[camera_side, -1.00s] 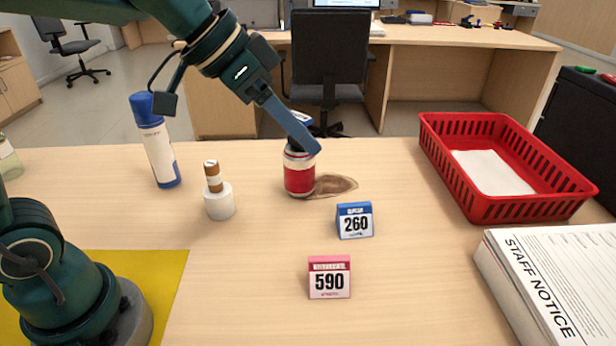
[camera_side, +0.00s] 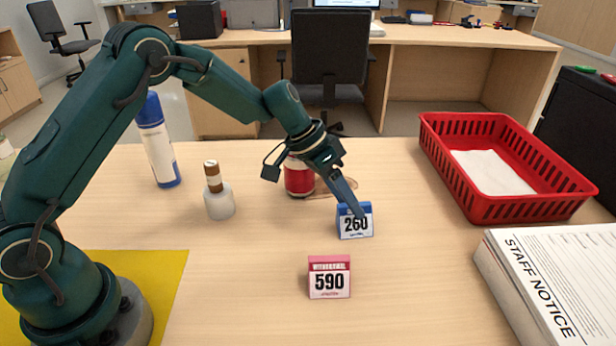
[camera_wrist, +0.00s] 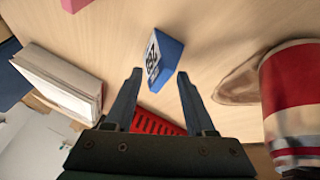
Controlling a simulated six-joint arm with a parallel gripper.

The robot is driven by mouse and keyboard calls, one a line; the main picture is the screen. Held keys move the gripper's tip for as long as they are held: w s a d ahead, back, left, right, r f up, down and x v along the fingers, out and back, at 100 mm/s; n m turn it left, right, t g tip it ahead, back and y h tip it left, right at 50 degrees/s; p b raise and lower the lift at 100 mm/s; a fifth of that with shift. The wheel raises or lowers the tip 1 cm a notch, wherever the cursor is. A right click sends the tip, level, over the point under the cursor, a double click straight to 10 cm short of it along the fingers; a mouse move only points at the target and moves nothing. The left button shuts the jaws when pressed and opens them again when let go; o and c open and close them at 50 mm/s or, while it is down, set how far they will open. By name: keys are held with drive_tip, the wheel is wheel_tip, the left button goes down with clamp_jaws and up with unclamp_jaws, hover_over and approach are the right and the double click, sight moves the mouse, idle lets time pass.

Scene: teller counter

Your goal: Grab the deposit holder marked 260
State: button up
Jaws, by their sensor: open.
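The blue deposit holder marked 260 (camera_side: 356,228) stands upright on the counter, right of the middle in the side view. In the wrist view the blue holder (camera_wrist: 165,58) is just beyond the fingertips, roughly centred between them. My gripper (camera_side: 359,213) is open and points down at the holder, its tip overlapping the holder's top edge in the side view. In the wrist view my gripper (camera_wrist: 160,74) has nothing between its fingers. I cannot tell whether a finger touches the holder. A pink holder marked 590 (camera_side: 330,280) stands nearer the camera.
A red can (camera_side: 298,181) stands behind my gripper by a brown stain. A white bottle (camera_side: 219,203) and a blue-capped spray can (camera_side: 158,150) stand left. A red basket (camera_side: 494,209) and a STAFF NOTICE stack (camera_side: 560,285) are at right.

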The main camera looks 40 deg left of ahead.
sight(355, 221)
drive_tip(key=shift+x, duration=1.4)
clamp_jaws()
